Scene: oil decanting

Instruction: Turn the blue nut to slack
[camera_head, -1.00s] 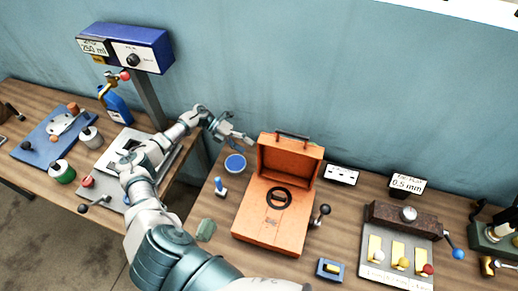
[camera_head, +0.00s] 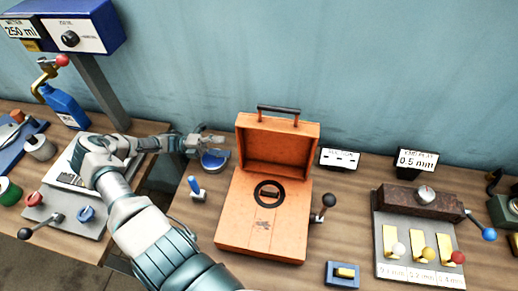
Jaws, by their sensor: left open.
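A round blue piece (camera_head: 214,160) lies on the wooden bench left of the orange case. A small blue knob (camera_head: 86,213) sits on a grey plate at the left. I cannot tell for sure which is the blue nut. My left gripper (camera_head: 209,140) reaches in from the left. Its open fingers are just behind and above the round blue piece and partly hide its far edge. I see nothing held between them, and I cannot tell whether they touch it. My right gripper is out of view.
An open orange case (camera_head: 235,220) stands mid-bench, with a black ball-ended lever (camera_head: 328,201) at its right. A blue-topped peg (camera_head: 195,187) stands left of it. A blue bottle (camera_head: 64,106) is at the far left. A plate with yellow tabs (camera_head: 390,268) is at the right.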

